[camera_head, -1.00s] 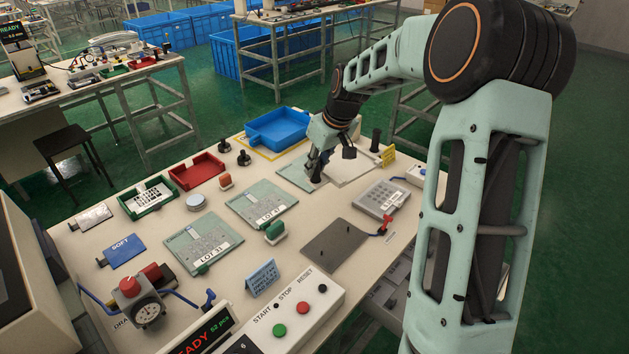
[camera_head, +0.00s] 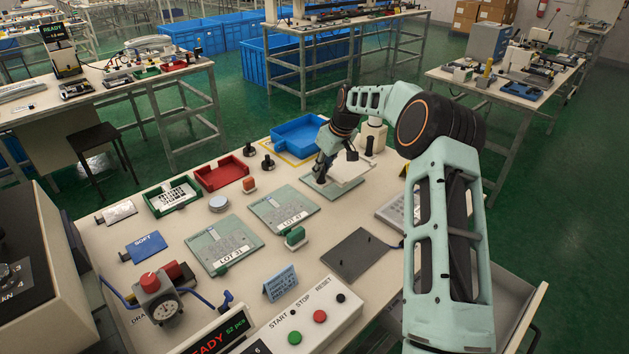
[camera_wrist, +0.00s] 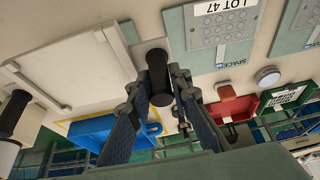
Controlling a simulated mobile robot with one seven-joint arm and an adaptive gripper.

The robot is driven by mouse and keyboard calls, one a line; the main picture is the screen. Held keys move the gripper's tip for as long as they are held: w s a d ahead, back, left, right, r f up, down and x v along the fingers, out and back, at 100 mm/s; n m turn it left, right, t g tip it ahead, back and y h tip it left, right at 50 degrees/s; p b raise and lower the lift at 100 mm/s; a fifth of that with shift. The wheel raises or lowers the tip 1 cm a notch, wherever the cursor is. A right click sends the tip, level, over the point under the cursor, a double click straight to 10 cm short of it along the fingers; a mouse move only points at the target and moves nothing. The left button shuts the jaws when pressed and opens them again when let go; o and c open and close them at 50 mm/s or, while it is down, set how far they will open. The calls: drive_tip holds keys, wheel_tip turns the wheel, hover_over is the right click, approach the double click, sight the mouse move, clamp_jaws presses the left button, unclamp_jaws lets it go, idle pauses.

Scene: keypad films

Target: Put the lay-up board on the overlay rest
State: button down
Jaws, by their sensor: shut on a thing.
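The lay-up board (camera_head: 352,170) looks like the pale, flat panel at the back right of the bench. In the wrist view it is the pale panel (camera_wrist: 75,72) with raised rails along two edges. My gripper (camera_head: 321,177) is at its left side. In the wrist view my gripper (camera_wrist: 160,98) is shut on a black upright handle (camera_wrist: 158,75), seemingly the board's. The board partly covers a grey-green plate (camera_head: 312,187); whether they touch I cannot tell. No label clearly marks the overlay rest; it may be that plate, but I cannot tell.
A blue tray (camera_head: 297,134) stands in a yellow outline behind the gripper. A LOT 47 keypad plate (camera_head: 284,208) and a LOT 31 plate (camera_head: 224,244) lie in front left. A black post (camera_head: 369,146) stands behind the board. A dark board (camera_head: 360,254) lies front right.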

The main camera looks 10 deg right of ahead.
drive_tip(key=shift+x, duration=4.05)
drive_tip(key=c, duration=1.8)
unclamp_jaws()
drive_tip(key=shift+w+a+r+p, duration=0.1)
drive_tip(key=shift+a+r+p, duration=0.05)
drive_tip(key=shift+p, duration=0.15)
drive_tip(key=shift+o, duration=0.2)
drive_tip(key=shift+r, duration=0.1)
drive_tip(key=v, duration=1.2)
drive_tip(key=shift+b, duration=0.4)
